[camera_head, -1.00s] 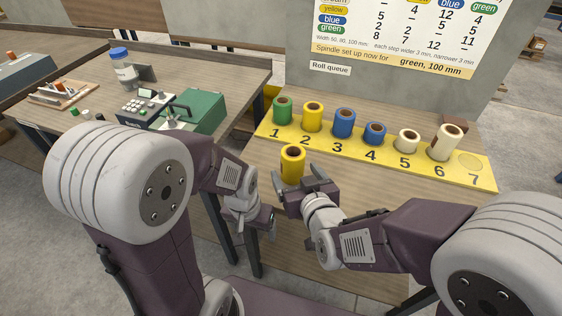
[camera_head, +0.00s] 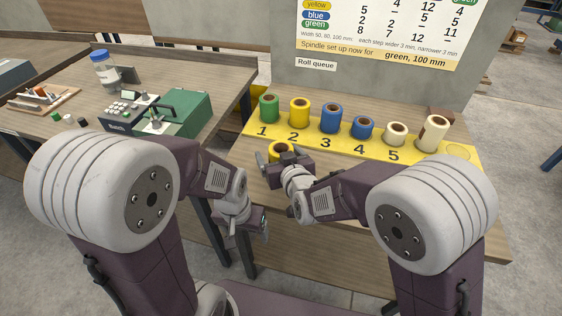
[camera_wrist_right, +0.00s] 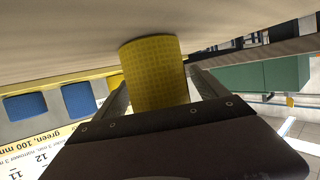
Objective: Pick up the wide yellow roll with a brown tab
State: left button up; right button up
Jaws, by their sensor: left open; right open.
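A yellow roll (camera_head: 279,147) with a brown core stands on the table in front of the yellow numbered board, partly hidden by my right gripper. My right gripper (camera_head: 279,160) is open, with its fingers on either side of this roll. In the right wrist view the yellow roll (camera_wrist_right: 153,72) shows between the two fingers (camera_wrist_right: 160,88); contact cannot be told. Another yellow roll (camera_head: 299,113) stands at place 2 on the board. No brown tab can be made out on either. My left gripper (camera_head: 250,228) is open and empty, low in front of the tables.
The yellow board (camera_head: 376,145) also holds a green roll (camera_head: 269,109), blue rolls (camera_head: 331,118) and cream rolls (camera_head: 433,134). Place 7 is empty. A green machine (camera_head: 180,112) stands on the left table. A wall chart (camera_head: 385,30) rises behind the board.

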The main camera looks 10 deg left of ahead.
aim_at(279, 141)
jog(key=c, duration=1.5)
jog(key=shift+c, duration=0.2)
notch_tip(279, 141, up, 5)
jog(key=shift+d+f+p, duration=0.1)
jog(key=shift+p, duration=0.9)
jog(key=w+d+r+p, duration=0.1)
jog(key=w+d+r, duration=0.1)
jog(key=d+r, duration=0.4)
jog(key=shift+d+p, duration=0.35)
jog(key=shift+d, duration=2.3)
